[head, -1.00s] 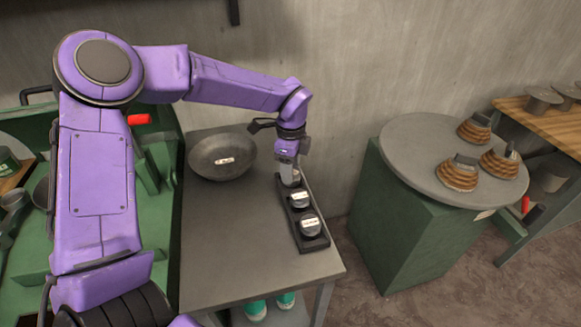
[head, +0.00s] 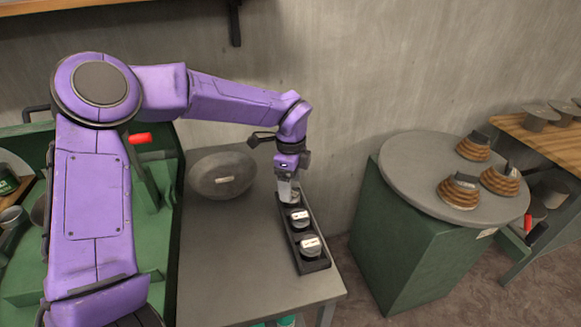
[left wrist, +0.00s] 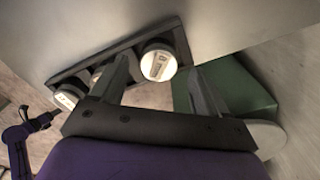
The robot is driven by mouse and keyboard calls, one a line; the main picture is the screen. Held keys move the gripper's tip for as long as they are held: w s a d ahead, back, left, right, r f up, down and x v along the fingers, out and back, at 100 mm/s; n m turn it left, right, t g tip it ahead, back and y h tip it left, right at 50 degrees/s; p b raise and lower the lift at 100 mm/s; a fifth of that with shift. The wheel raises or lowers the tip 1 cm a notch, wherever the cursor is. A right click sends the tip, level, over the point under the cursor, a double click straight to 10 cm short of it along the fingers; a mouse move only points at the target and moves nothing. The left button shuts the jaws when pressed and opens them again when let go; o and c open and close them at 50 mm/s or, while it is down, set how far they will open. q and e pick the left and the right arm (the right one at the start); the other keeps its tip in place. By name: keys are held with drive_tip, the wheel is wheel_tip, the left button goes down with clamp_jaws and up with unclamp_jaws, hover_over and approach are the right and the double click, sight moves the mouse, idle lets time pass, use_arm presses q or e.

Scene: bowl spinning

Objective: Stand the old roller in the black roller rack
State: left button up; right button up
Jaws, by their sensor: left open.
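The black roller rack (head: 314,264) stands at the right side of the grey table and holds three upright rollers with white labels. The middle roller (head: 299,217) and near roller (head: 311,245) are clear of my gripper. My left gripper (head: 287,190) points down at the rack's far end, with its fingers around the far roller (head: 295,197). In the left wrist view, my left gripper (left wrist: 160,88) is open, with a labelled roller (left wrist: 157,63) between its spread fingers. The label text is too small to read, so I cannot tell which roller is the old one. My right gripper is not in view.
A grey bowl (head: 222,175) sits on the table (head: 235,255), left of the rack. A round grey turntable (head: 415,170) on a green cabinet stands to the right, bearing wooden-ringed pieces. The wall is close behind. The table's front left is clear.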

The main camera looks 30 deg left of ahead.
use_arm(q)
wheel_tip(320, 180, up, 10)
